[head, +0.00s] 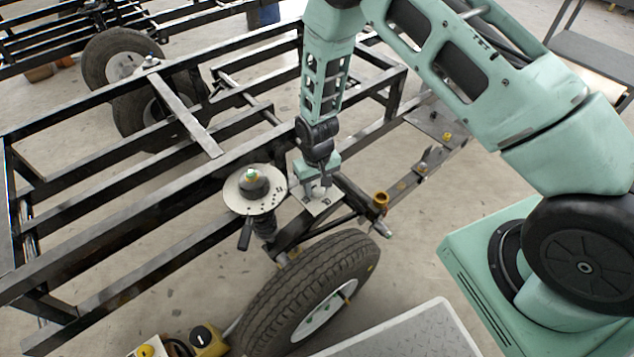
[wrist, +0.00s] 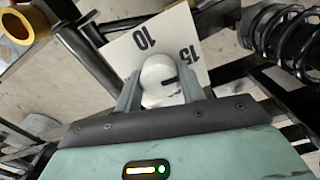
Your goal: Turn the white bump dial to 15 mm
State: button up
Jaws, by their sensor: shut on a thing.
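The white bump dial (wrist: 157,71) is a round knob on a pale plate (wrist: 124,50) in the wrist view. The plate carries the printed numbers 10, at the upper left, and 15, at the upper right. A short dark mark on the dial points to the right, on the side of the 15. My gripper (wrist: 160,86) is shut on the dial, one finger on each side. In the head view my gripper (head: 318,188) reaches down to the plate (head: 325,205) and mostly hides the dial.
A round plate with holes (head: 237,201) tops a spring strut just left of my gripper. A tyre (head: 290,290) stands below. A brass-coloured bushing (head: 381,201) is at the right. Black frame rails (head: 130,220) run along the left.

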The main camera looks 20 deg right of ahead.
aim_at(317, 184)
dwell(0.3)
jog(key=o, duration=1)
notch_tip(317, 184, up, 18)
jog(key=p, duration=0.3)
jog(key=shift+f+p, duration=0.25)
jog(key=shift+p, duration=0.15)
